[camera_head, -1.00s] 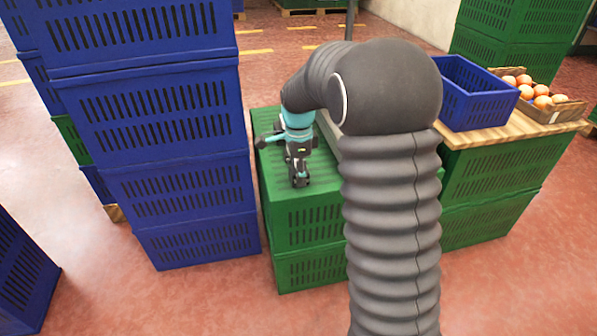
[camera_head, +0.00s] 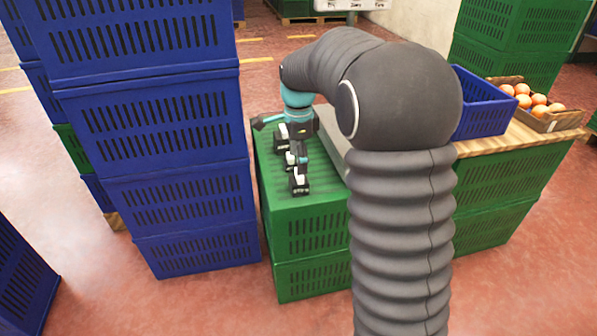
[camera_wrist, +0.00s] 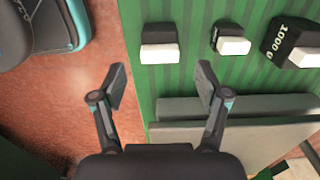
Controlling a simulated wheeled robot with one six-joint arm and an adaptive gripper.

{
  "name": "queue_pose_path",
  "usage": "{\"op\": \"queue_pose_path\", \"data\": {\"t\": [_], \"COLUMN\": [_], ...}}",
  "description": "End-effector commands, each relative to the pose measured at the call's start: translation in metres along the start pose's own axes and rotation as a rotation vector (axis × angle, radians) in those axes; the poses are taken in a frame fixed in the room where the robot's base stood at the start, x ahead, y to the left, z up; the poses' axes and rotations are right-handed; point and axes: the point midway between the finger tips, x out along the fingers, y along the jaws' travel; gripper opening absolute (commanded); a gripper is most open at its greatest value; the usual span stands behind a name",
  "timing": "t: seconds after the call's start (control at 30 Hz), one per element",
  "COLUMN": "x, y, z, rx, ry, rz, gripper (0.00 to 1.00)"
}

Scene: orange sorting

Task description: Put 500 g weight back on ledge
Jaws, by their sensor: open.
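Three black weights with white blocks on them stand in a row on the green slatted crate top (camera_wrist: 190,75). In the wrist view, the right one (camera_wrist: 285,35) is the largest and reads 1000 g. The middle weight (camera_wrist: 229,31) is the smallest; its marking is not legible. The left weight (camera_wrist: 160,36) is mid-sized with no readable label. In the head view, weights show at the crate's front (camera_head: 299,182). My gripper (camera_wrist: 162,85) is open and empty, its fingers apart, short of the weights and straddling the crate's left edge in the wrist view.
A grey flat-topped block (camera_wrist: 235,106) lies on the crate beside the weights. A tall blue crate stack (camera_head: 160,160) stands close on the left. A blue crate (camera_head: 485,105) and a box of oranges (camera_head: 560,122) sit on the wooden board at right.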

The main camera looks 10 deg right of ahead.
Motion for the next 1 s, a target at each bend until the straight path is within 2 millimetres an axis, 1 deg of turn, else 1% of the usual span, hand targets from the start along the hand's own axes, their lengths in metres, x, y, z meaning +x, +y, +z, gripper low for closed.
{"op": "queue_pose_path", "data": {"t": [0.03,0.13,0.23,0.37,0.47,0.57,0.73,0.9,0.97,1.0], "x": [-0.01,-0.025,-0.035,-0.042,-0.051,-0.065,-0.087,-0.098,-0.1,-0.1], "y": [0.0,0.0,0.0,0.002,0.013,0.035,0.086,0.141,0.16,0.172], "z": [0.0,0.0,0.0,0.0,0.0,0.0,0.0,0.0,0.0,0.0], "rx": [0.0,0.0,0.0,-0.009,-0.058,-0.164,-0.419,-0.677,-0.768,-0.829], "ry": [0.0,0.0,0.0,0.0,0.001,0.005,0.029,0.074,0.096,0.111], "rz": [-0.002,-0.001,-0.001,-0.003,-0.02,-0.056,-0.135,-0.211,-0.236,-0.251], "gripper": [0.74,0.74,0.74,0.74,0.74,0.74,0.74,0.74,0.74,0.74]}}
